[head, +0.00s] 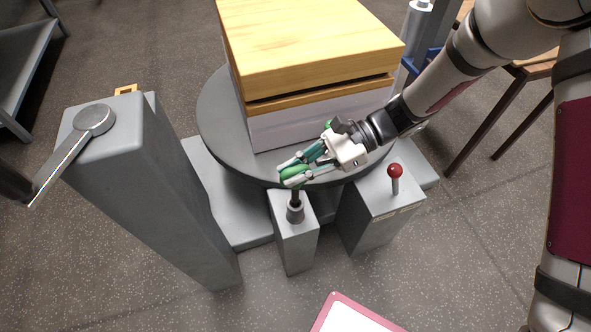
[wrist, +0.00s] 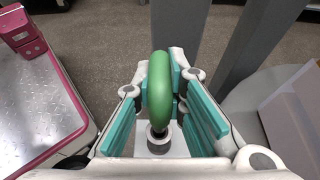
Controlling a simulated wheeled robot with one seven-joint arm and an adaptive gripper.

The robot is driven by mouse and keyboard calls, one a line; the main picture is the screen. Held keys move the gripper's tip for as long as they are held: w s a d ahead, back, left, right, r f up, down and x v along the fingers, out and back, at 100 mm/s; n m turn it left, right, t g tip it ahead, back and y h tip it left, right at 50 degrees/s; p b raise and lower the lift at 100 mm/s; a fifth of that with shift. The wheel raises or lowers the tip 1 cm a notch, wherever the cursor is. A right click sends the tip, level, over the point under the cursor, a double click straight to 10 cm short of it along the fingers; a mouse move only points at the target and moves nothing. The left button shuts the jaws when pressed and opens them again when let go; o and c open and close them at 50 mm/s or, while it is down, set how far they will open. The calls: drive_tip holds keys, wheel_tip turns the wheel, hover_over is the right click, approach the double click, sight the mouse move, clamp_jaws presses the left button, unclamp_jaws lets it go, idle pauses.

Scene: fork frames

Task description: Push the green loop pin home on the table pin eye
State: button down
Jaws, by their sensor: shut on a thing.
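The green loop pin (head: 297,174) is between the fingers of my gripper (head: 303,168), which is shut on its loop. Its dark shank points down at the grey collar of the table pin eye (head: 295,212), on top of a short grey post. The shank's lower end meets the collar's mouth; how deep it sits I cannot tell. In the wrist view the green loop (wrist: 160,92) stands between the teal finger pads, and the collar (wrist: 157,136) shows below it, partly hidden by the loop.
A round grey turntable (head: 218,120) carries a pale box with a wooden top (head: 305,45) behind my gripper. A red-knobbed lever (head: 395,171) stands close on the right. A tall grey pedestal with a crank handle (head: 95,121) is left. A pink-rimmed tray (head: 345,312) lies in front.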

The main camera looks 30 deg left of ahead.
sight(296, 193)
drive_tip(key=shift+f+b, duration=2.1)
drive_tip(key=shift+f, duration=1.85)
drive_tip(key=c, duration=1.5)
unclamp_jaws()
drive_tip(key=shift+c, duration=0.2)
